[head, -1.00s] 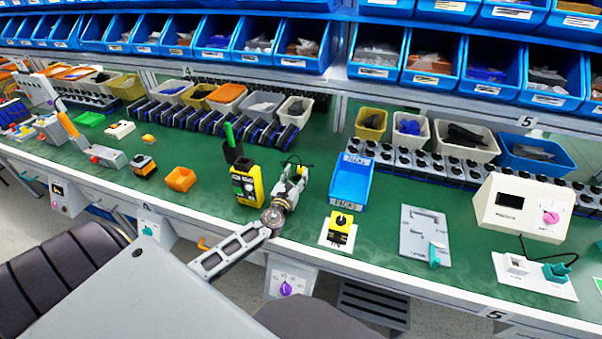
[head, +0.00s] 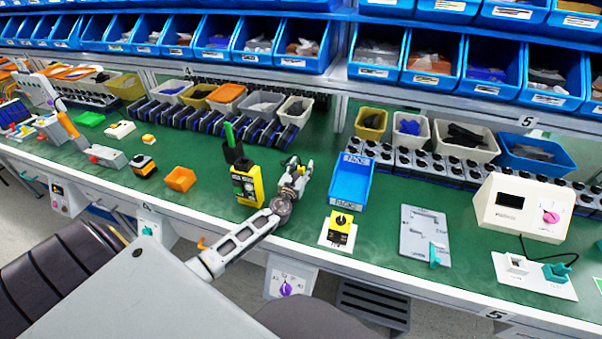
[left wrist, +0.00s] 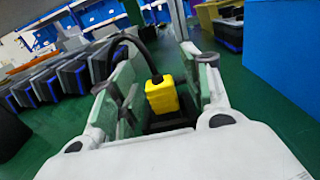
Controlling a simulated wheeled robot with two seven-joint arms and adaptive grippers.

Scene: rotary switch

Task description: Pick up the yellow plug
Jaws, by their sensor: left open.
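The yellow plug (left wrist: 162,97) is a small yellow block with a black cable rising from it and curving left. In the left wrist view it lies between the two fingers of my left gripper (left wrist: 158,92), which is open. I cannot tell whether either finger touches it. In the head view my left gripper (head: 297,172) is low over the green bench, right of a yellow and black device, and the plug cannot be made out there. My right gripper is not in view.
The yellow and black device (head: 247,186) stands close left of the gripper. A blue bin (head: 351,180) stands to its right. A yellow and black switch (head: 341,228) sits on a white plate nearer the bench edge.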

